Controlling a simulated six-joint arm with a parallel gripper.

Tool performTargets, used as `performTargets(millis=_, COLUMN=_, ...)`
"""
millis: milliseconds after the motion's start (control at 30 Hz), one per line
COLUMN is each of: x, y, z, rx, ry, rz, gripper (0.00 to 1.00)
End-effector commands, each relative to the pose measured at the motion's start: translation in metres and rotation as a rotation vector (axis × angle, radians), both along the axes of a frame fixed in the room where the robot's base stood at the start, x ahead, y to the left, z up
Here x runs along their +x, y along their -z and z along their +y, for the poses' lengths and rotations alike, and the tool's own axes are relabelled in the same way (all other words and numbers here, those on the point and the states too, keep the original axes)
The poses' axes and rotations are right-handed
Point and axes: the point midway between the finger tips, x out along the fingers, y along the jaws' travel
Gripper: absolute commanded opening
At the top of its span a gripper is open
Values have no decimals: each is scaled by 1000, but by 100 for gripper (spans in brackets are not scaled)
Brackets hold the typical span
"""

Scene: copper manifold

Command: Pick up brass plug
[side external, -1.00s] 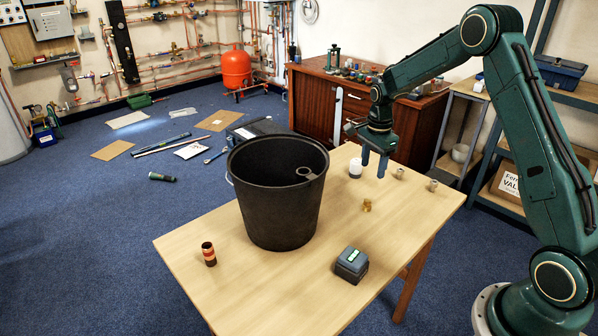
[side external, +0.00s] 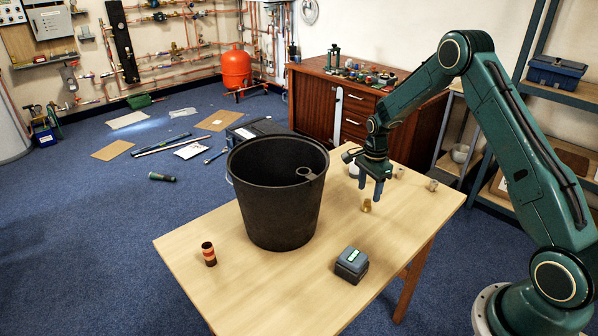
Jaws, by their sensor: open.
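The brass plug (side external: 367,206) is a small gold-coloured piece standing on the wooden table, right of the black bucket. My gripper (side external: 370,190) is open, with its two blue-grey fingers pointing down just above the plug. The fingertips look very close to the plug's top; I cannot tell whether they touch it or reach around it. Nothing is held between the fingers.
A large black bucket (side external: 277,205) stands left of my gripper. A grey box (side external: 351,264) sits in front, and a copper fitting (side external: 209,254) stands at the left. A white piece (side external: 353,170) is partly hidden behind my gripper.

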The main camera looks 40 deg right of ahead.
Motion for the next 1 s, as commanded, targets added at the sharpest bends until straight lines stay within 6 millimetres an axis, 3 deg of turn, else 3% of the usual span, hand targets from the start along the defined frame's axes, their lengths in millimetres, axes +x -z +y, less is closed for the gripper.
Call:
performTargets(millis=333, x=0, y=6, z=0, rx=0, ry=0, rz=1, gripper=53)
performTargets(millis=733, x=1, y=47, z=-1, rx=1, ry=0, rz=2, gripper=53)
performTargets(millis=1000, x=1, y=55, z=-2, rx=0, ry=0, rz=-1, gripper=53)
